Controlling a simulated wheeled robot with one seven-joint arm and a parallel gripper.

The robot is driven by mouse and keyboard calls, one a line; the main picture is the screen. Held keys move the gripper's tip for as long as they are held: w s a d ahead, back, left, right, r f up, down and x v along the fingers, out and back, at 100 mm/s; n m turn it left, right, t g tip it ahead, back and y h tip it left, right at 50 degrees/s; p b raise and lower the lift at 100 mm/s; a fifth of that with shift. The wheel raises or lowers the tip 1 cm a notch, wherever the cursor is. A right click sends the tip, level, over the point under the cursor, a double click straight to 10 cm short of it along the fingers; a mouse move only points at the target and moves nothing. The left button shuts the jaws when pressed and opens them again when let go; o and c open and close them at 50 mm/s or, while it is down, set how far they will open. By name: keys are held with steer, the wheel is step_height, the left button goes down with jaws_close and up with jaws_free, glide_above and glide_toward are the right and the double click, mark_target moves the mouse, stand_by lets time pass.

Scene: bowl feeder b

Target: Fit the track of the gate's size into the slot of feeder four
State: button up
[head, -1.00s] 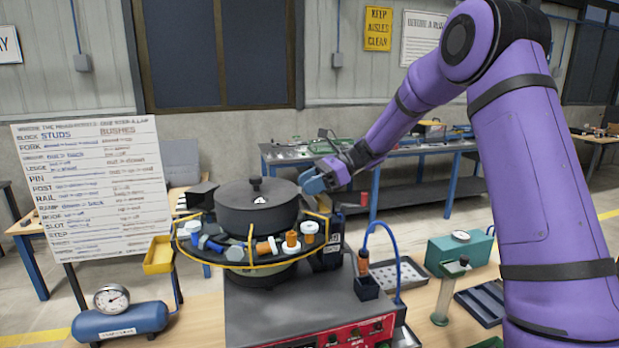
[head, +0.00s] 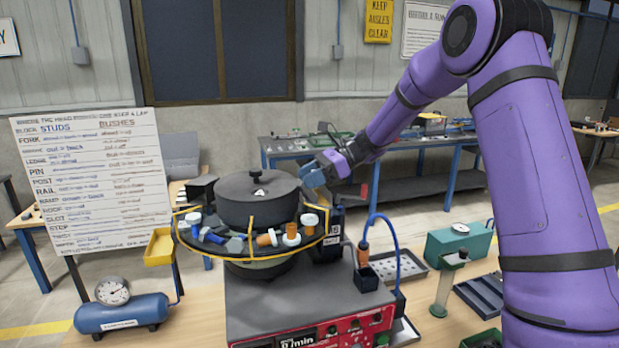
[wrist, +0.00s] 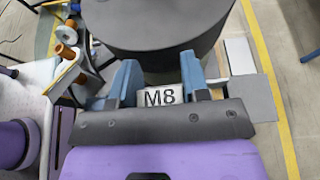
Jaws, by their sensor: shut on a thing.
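My gripper (head: 322,172) is beside the upper right rim of the dark feeder bowl (head: 258,208). In the wrist view my gripper (wrist: 160,82) has its blue fingers closed on a pale grey piece marked M8 (wrist: 160,96), which spans the space between them. The rest of this piece is hidden by the gripper. The dark bowl wall (wrist: 165,45) is just beyond the fingertips. A dark block with a small label (head: 333,240) stands at the bowl's right side, below my gripper. I cannot make out the slot or a feeder number.
Studs and bushes, such as an orange and white one (head: 291,235), lie on the bowl's outer ledge. A yellow bin (head: 160,247) hangs at its left. A blue hose (head: 385,222), a teal box (head: 458,243) and a dark tray (head: 480,292) are at the right.

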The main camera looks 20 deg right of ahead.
steer(key=shift+f, duration=1.4)
stand_by(0.6)
steer(key=o, duration=1.2)
steer(key=shift+d, duration=0.1)
steer(key=v, duration=1)
steer(key=shift+d, duration=0.3)
